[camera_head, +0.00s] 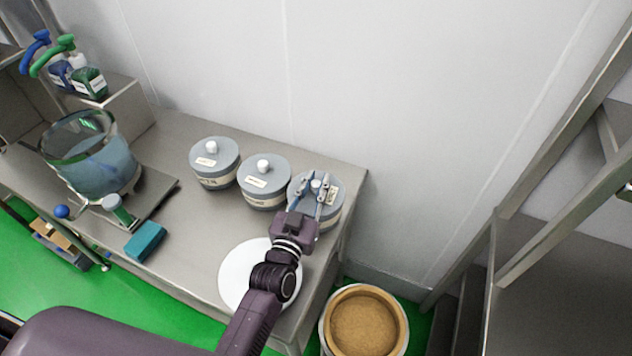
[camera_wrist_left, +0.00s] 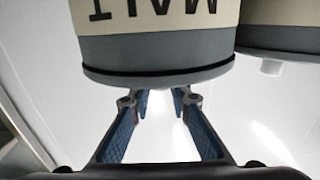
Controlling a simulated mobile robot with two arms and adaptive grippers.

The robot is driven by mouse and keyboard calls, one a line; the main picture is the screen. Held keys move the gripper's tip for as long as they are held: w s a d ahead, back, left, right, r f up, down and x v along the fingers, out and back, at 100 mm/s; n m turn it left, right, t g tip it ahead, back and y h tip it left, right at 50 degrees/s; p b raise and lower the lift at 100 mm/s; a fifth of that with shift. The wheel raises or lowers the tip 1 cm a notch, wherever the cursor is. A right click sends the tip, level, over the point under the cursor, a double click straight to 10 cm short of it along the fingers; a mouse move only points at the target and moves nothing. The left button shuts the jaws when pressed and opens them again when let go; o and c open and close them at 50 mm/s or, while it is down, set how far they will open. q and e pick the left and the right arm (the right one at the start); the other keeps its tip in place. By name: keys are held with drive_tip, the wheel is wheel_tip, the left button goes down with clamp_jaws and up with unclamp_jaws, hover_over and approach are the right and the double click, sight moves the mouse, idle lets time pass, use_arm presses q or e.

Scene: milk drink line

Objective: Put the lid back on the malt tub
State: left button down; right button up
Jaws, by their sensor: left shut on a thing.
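The malt tub (camera_head: 331,215) is the rightmost of three grey tubs with cream bands on the steel table. In the left wrist view it shows upside down, its label (camera_wrist_left: 150,10) partly cut off at the top edge. The grey lid (camera_wrist_left: 155,75) sits at the tub's top, with a thin dark seam between them and no clear gap. My left gripper (camera_head: 317,184) is over the lid, its blue-padded fingers shut on the pale knob, which they mostly hide. The fingers also show in the left wrist view (camera_wrist_left: 158,105). My right gripper is not in view.
Two lidded tubs (camera_head: 214,163) (camera_head: 264,182) stand close on the left. A white round disc (camera_head: 234,272) lies in front, partly under my arm. A bin of brown powder (camera_head: 364,323) stands on the floor at right. A blue sponge (camera_head: 146,241) and glass vessel (camera_head: 90,160) are further left.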

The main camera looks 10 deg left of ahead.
use_arm(q)
drive_tip(key=c, duration=1.2)
unclamp_jaws()
drive_tip(key=shift+c, duration=0.2)
drive_tip(key=shift+r+p, duration=3.55)
drive_tip(key=shift+f, duration=0.1)
drive_tip(key=shift+c, duration=0.6)
clamp_jaws()
drive_tip(key=shift+f, duration=0.1)
